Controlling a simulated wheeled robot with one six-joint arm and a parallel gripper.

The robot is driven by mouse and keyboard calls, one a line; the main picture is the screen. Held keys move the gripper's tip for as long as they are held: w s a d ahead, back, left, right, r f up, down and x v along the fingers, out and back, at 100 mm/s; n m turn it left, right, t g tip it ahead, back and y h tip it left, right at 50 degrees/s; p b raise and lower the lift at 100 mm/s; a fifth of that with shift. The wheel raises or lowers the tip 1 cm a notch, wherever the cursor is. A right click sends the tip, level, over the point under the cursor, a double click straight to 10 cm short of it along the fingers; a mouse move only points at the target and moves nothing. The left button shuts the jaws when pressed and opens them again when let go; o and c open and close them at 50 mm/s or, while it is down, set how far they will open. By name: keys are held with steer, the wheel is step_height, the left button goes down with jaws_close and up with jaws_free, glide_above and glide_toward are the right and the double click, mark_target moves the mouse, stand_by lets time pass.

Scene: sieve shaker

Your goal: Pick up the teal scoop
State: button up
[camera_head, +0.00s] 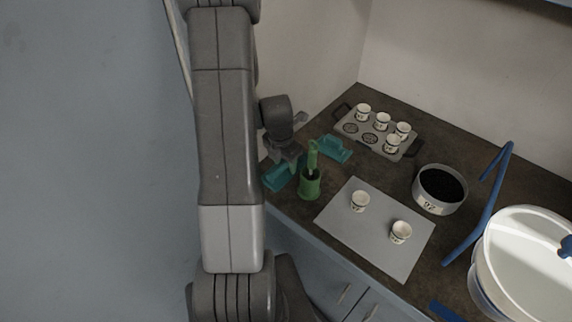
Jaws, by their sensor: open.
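Two teal pieces lie on the dark worktop, and at this size I cannot tell for certain which is the scoop. One teal piece (334,149) lies by the front left of the cup tray. The other teal piece (279,178) lies at the worktop's left edge, partly hidden by my arm and gripper. My gripper (287,158) is open, just above or beside this left piece. Its fingertips are small and dark, and I cannot tell whether they touch it. I see nothing held in it.
A green holder (311,186) with an upright green handle stands close right of my gripper. A grey mat (374,259) bears two white cups. A cup tray (353,140), a round sieve (439,207), a blue bar (480,222) and a large white bowl (518,275) are further right.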

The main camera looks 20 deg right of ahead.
mark_target(284, 163)
jaws_close()
steer(key=shift+r, duration=0.2)
step_height(284, 163, up, 10)
steer(key=p, duration=0.8)
steer(key=shift+f, duration=0.15)
steer(key=c, duration=0.7)
jaws_free()
steer(key=shift+c, duration=1.4)
